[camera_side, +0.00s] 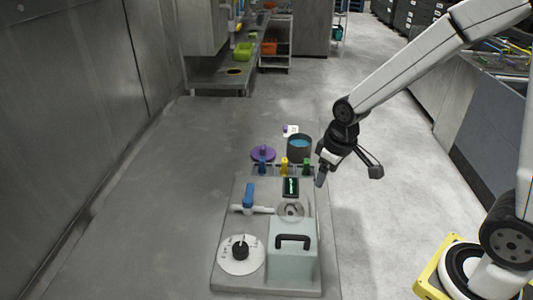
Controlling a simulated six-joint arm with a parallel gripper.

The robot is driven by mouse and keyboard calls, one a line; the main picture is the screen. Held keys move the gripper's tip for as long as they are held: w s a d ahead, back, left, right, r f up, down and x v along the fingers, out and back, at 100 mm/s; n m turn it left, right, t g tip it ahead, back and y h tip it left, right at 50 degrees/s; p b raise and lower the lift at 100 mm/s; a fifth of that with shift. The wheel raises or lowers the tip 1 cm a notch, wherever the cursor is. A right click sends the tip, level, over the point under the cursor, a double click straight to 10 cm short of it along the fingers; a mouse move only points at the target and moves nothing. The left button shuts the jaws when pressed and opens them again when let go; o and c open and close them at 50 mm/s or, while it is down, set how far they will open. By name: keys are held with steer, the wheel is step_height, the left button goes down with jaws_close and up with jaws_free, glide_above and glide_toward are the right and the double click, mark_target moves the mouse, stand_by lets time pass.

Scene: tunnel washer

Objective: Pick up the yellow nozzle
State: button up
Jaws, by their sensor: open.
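The yellow nozzle (284,166) stands upright in a rack at the back of the grey console, between a blue nozzle (262,165) on its left and a green nozzle (307,166) on its right. My gripper (348,177) is open and empty. It hangs to the right of the rack, close to the green nozzle, with its fingers spread apart. The yellow nozzle is not between the fingers. I cannot tell the gripper's exact height above the table.
The console (228,270) carries a blue-handled valve (249,194), a round dial (241,254), a small screen (291,187) and a pale box with a black handle (292,262). Behind the rack are a purple disc (263,153) and a dark pot with blue contents (299,146). Left of the console is clear.

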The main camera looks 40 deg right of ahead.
mark_target(284, 159)
steer(key=w+d+n, duration=0.1)
steer(key=w+n, duration=0.1)
steer(key=w, duration=0.4)
steer(key=w+d+f+n+g, duration=0.1)
steer(key=w+n, duration=0.1)
steer(key=w, duration=0.4)
steer(key=w+d+n+g, duration=0.1)
steer(key=w+n, duration=0.1)
steer(key=w, duration=0.4)
steer(key=shift+d+f+n, duration=0.15)
steer(key=shift+d+n, duration=0.15)
steer(key=shift+n, duration=0.1)
steer(key=shift+f, duration=0.15)
steer(key=shift+f, duration=1.2)
steer(key=shift+f, duration=0.1)
steer(key=shift+s+f, duration=0.1)
steer(key=shift+f, duration=2.35)
jaws_close()
